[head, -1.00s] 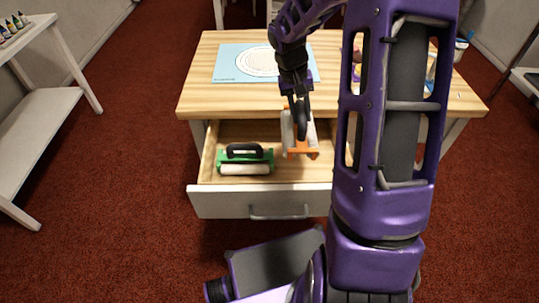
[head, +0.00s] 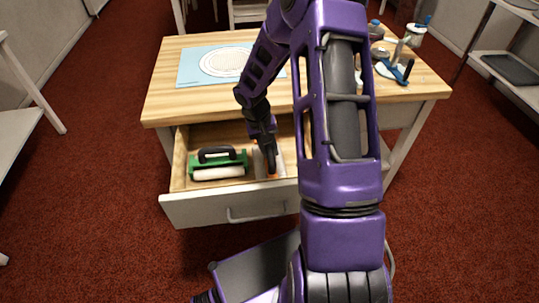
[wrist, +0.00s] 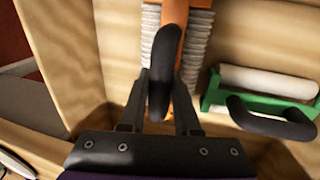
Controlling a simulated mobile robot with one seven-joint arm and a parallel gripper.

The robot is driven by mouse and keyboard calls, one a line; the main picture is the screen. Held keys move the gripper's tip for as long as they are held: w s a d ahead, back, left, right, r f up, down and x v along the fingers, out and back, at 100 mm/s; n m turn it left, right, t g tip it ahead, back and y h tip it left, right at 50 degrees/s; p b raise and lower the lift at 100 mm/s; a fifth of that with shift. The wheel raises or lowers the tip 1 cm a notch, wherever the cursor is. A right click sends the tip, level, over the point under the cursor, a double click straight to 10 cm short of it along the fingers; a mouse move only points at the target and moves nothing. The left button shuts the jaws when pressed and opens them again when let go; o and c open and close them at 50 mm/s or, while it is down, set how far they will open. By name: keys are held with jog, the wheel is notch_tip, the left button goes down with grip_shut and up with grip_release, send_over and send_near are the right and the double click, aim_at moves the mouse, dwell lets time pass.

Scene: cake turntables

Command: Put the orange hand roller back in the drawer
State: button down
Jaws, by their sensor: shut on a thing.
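The orange hand roller (head: 262,166) is inside the open drawer (head: 190,211), to the right of the green roller, partly hidden behind my gripper (head: 268,158). In the wrist view my gripper (wrist: 160,85) is shut on the black handle of the orange hand roller (wrist: 170,45). Its orange frame and ribbed pale drum show just beyond the fingers, over the wooden drawer floor. I cannot tell whether the drum touches the floor.
A green roller (head: 235,160) with a black handle and white drum lies in the drawer's left part; it also shows in the wrist view (wrist: 255,103). The tabletop (head: 165,105) bears a blue mat (head: 190,68) with a white disc, and tools at the right.

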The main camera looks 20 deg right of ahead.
aim_at(262, 164)
jog(key=shift+x, duration=0.9)
jog(key=shift+w+a+f, duration=0.1)
jog(key=shift+a, duration=0.05)
jog(key=shift+f, duration=0.15)
jog(key=shift+s+a+f+b, duration=0.1)
jog(key=shift+s+f+b, duration=0.1)
jog(key=shift+f+b, duration=0.3)
jog(key=c, duration=0.6)
grip_release()
jog(key=shift+w, duration=0.1)
jog(key=shift+r, duration=0.35)
jog(key=p+v, duration=0.3)
jog(key=v, duration=0.9)
jog(key=shift+w+r, duration=0.1)
jog(key=shift+r, duration=0.25)
